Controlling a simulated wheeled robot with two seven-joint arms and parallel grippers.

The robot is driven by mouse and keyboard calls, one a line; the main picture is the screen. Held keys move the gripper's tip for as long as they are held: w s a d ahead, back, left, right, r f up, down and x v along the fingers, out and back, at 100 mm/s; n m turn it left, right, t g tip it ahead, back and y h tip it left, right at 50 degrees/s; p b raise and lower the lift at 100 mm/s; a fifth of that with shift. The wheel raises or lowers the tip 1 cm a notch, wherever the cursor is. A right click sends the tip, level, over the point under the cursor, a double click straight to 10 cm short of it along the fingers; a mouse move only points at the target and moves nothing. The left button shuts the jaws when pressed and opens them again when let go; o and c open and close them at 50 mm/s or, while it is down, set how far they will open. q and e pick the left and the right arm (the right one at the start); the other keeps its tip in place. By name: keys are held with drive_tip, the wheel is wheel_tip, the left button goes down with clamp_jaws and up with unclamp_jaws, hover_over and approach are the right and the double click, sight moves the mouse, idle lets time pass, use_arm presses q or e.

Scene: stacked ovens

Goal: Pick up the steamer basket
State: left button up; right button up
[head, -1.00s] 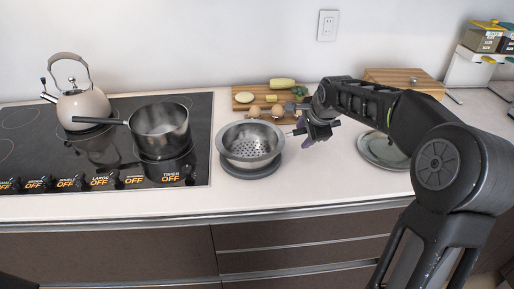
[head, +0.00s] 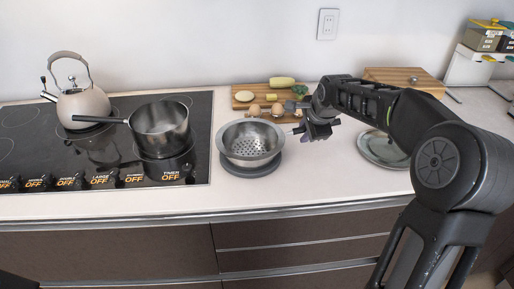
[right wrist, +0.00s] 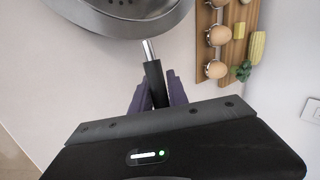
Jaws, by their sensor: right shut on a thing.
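The steamer basket (head: 251,141) is a silver metal bowl with holes in its bottom. It is over a round dark grey mat (head: 250,170) on the counter, just right of the stove. In the right wrist view the basket (right wrist: 118,22) is at the top, and its handle (right wrist: 153,78) reaches down between my fingers. My right gripper (head: 305,131) is on the right side of the basket, and in the right wrist view its purple fingers (right wrist: 157,88) are shut on the black part of the handle. My left gripper is not in view.
A pot (head: 160,130) and a kettle (head: 83,103) stand on the black stove (head: 60,165) at left. Behind the basket is a cutting board (head: 240,104) with eggs and vegetables. A grey plate (head: 383,151) lies to the right, behind my right arm.

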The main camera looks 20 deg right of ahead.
clamp_jaws()
idle(0.3)
wheel_tip(320, 180, up, 10)
idle(0.5)
idle(0.5)
